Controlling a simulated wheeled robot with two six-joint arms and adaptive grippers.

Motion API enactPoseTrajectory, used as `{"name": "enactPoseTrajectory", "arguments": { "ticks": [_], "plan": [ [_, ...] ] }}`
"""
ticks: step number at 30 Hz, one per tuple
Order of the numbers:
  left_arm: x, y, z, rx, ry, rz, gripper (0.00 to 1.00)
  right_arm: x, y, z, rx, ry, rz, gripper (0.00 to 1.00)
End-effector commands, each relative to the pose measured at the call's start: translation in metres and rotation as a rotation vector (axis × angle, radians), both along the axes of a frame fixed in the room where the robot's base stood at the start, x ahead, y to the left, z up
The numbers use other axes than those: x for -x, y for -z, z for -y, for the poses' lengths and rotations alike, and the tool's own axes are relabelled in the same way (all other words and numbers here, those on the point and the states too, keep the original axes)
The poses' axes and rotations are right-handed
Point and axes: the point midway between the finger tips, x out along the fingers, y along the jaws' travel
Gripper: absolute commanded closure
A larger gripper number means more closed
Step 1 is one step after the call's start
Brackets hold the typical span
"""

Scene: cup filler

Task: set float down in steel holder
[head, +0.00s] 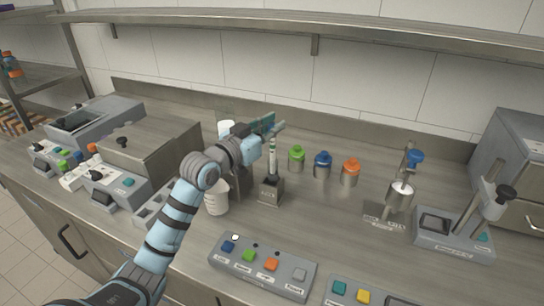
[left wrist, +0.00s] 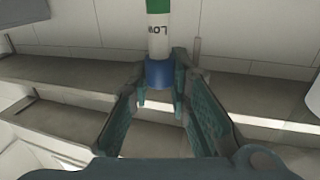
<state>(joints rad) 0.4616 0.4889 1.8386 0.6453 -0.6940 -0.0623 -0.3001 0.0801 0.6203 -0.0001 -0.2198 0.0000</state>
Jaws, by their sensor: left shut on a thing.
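My left gripper (head: 270,130) comes in from the left above the middle of the counter. It is shut on the float (head: 272,156), a slim upright tube. In the left wrist view the float (left wrist: 158,40) shows a green part, a white part with dark lettering reading LOW, and a blue end between the fingertips (left wrist: 160,85). The steel holder (head: 270,190), a small grey block with a label, stands directly below the float. The float's lower end is at the holder's top; I cannot tell whether it is inside or just above. My right gripper is not in view.
A white cup (head: 217,200) stands just left of the holder. Canisters with green (head: 297,154), blue (head: 322,162) and orange (head: 350,170) lids stand to the right. A button panel (head: 262,268) lies in front. A stand with a blue knob (head: 415,158) is farther right.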

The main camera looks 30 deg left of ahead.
Motion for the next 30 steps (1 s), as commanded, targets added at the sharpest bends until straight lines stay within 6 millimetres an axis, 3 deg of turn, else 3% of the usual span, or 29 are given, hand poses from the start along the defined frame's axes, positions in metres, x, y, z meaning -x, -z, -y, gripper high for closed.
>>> {"name": "enactPoseTrajectory", "arguments": {
  "ticks": [2,8,13,22,23,26,30],
  "plan": [
    [0.000,0.016,0.000,0.001,-0.001,-0.002,1.00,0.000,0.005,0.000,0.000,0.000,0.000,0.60],
    [0.000,0.035,0.000,0.000,-0.001,-0.001,1.00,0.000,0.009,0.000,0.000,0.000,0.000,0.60],
    [0.000,0.069,0.000,0.001,-0.001,-0.001,1.00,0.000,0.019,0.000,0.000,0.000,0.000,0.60],
    [0.000,0.071,0.000,-0.001,-0.001,0.000,1.00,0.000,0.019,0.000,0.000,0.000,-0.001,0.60],
    [0.000,0.071,0.000,-0.001,-0.001,0.000,0.81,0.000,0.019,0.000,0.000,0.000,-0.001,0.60],
    [0.000,0.070,0.000,-0.001,-0.001,0.000,0.65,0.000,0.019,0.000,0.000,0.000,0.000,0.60],
    [0.000,0.070,0.000,-0.001,-0.001,0.000,0.63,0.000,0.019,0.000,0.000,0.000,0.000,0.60]
  ]
}}
